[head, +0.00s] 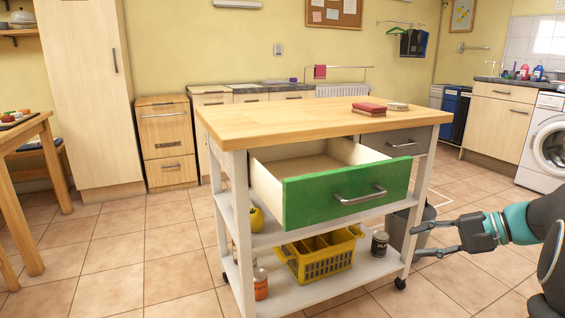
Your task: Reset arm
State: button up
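My arm (522,222) reaches in from the right edge of the head view. My gripper (414,243) points left, with its two dark fingers apart and nothing seen between them. It is in front of the right side of a wheeled kitchen cart, lower than the cart's open drawer. The drawer has a green front (345,195) and a metal handle, and the part of its inside that shows is empty. The gripper appears apart from the handle.
The cart's wooden top (290,118) holds a red book-like item (369,107). A yellow basket (322,262) and cans (380,243) stand on its lower shelf. A grey bin (400,228) is behind the gripper. Tiled floor is open at left; a washing machine (548,140) is at right.

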jog(key=s+a+f+n+g+h+p, duration=0.1)
jog(key=s+a+f+g+h, duration=0.15)
jog(key=s+h, duration=0.3)
jog(key=s+a+f+n+g+h+p, duration=0.1)
jog(key=s+a+f+n+h, duration=0.1)
jog(key=s+a+f+h, duration=0.35)
jog(key=s+a+r+n+t+p, duration=0.3)
jog(key=s+a+r+n, duration=0.3)
jog(key=s+a+r, duration=0.1)
jog(key=shift+s+a+r+p, duration=0.15)
jog(key=shift+s+a+p, duration=0.15)
jog(key=shift+s, duration=0.6)
